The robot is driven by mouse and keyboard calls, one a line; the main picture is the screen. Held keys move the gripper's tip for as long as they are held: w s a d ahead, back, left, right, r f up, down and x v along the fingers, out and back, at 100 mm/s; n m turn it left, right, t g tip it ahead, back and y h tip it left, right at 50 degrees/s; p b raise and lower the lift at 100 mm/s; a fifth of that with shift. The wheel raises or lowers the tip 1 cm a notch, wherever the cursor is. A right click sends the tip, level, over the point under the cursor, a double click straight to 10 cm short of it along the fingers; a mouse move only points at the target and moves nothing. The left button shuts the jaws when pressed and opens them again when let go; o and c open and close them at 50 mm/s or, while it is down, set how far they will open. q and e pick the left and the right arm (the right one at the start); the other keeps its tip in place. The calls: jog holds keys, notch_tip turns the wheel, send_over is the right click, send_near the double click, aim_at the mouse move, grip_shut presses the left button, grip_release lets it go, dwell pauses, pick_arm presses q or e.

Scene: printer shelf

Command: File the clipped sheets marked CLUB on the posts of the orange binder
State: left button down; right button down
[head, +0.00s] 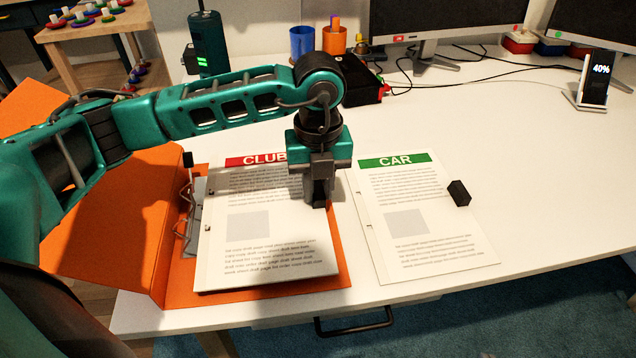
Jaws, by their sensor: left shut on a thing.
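The clipped sheets with the red CLUB header (266,262) lie over the open orange binder (120,205), covering most of its right part. Their left edge, with punched holes, is beside the metal posts mechanism (187,232), partly overlapping it; I cannot tell whether any post is through a hole. My left gripper (319,198) points down at the sheets' right edge, shut on them. Its dark fingers hide that edge, so a clip there cannot be told apart. My right gripper is not in view.
Sheets with a green CAR header (405,222) lie just right of the binder, with a black clip (459,193) on their right edge. Behind are blue (302,43) and orange (333,40) cups, a black box (362,80) and cables. The table's right side is clear.

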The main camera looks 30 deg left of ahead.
pick_arm(q)
jog(key=shift+f+b, duration=0.7)
jog(key=shift+f, duration=0.2)
dwell(0.5)
dwell(0.4)
jog(key=shift+c, duration=2.1)
grip_release()
jog(key=shift+r+p, duration=2.7)
jog(key=shift+r, duration=0.85)
jog(key=shift+s+f, duration=0.1)
